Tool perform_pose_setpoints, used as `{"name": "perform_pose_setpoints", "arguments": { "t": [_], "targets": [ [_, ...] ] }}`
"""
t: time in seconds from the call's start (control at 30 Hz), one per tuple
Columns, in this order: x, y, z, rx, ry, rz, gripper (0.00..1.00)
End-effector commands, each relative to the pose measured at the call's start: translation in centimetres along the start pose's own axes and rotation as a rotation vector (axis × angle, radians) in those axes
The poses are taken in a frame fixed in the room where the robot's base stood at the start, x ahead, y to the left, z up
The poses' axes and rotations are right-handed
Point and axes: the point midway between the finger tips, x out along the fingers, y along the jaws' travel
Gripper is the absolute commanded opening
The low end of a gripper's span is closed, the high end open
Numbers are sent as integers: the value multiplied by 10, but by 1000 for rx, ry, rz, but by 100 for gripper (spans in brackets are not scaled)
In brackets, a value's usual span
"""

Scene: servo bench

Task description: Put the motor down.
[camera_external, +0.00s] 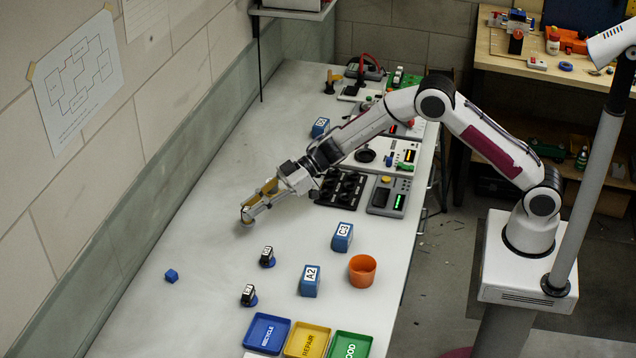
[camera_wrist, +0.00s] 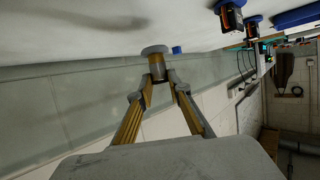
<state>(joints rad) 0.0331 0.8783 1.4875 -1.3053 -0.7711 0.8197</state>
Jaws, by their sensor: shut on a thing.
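The motor (camera_wrist: 157,67) shows in the wrist view as a short brownish cylinder with a wide grey disc at its far end. My gripper (camera_wrist: 158,78) is shut on it, one finger on each side. In the external view my gripper (camera_external: 248,212) is low over the left middle of the white bench. There the motor is mostly hidden by the fingers, and only its grey end (camera_external: 246,223) shows beneath the tips. The disc end faces the bench top. I cannot tell whether it touches the bench.
Two black motors with blue bases (camera_external: 267,257) (camera_external: 248,295), a blue cube (camera_external: 172,276), blocks A2 (camera_external: 310,281) and C3 (camera_external: 342,237), and an orange cup (camera_external: 362,271) stand nearer the camera. Blue, yellow and green trays (camera_external: 267,333) are at the front. Bench left of my gripper is clear.

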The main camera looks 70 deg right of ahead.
Motion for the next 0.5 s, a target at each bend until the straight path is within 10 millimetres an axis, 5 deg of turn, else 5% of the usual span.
{"name": "perform_pose_setpoints", "arguments": {
  "t": [0.5],
  "targets": [
    [4,0,8,-1,0,-1,0]
  ]
}}
